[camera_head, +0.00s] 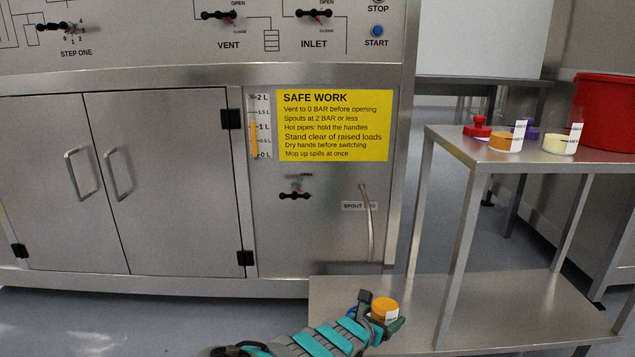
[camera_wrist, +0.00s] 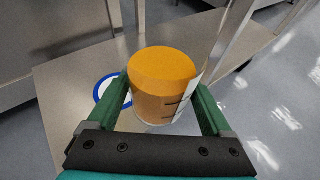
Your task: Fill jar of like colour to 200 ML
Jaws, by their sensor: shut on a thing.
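My gripper (camera_head: 382,312) is shut on an orange jar (camera_head: 385,306) at bottom centre. In the wrist view the gripper's green fingers (camera_wrist: 165,105) hold the jar (camera_wrist: 163,80) at its sides. The jar is upright or nearly so, orange on top, with a pale marked strip on its right side. I cannot tell whether the orange top is a lid or the contents. The spout (camera_head: 370,225), a thin bent pipe by a partly hidden SPOUT label, hangs above and behind the jar. A valve handle (camera_head: 295,194) is to its left.
A low steel shelf (camera_head: 460,310) lies below the jar; a blue-edged ring (camera_wrist: 101,92) shows on it. On the upper table (camera_head: 480,159) are an orange jar (camera_head: 505,142), a pale yellow jar (camera_head: 558,145), a purple item (camera_head: 532,132), a red item (camera_head: 477,127) and a red bucket (camera_head: 605,115).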

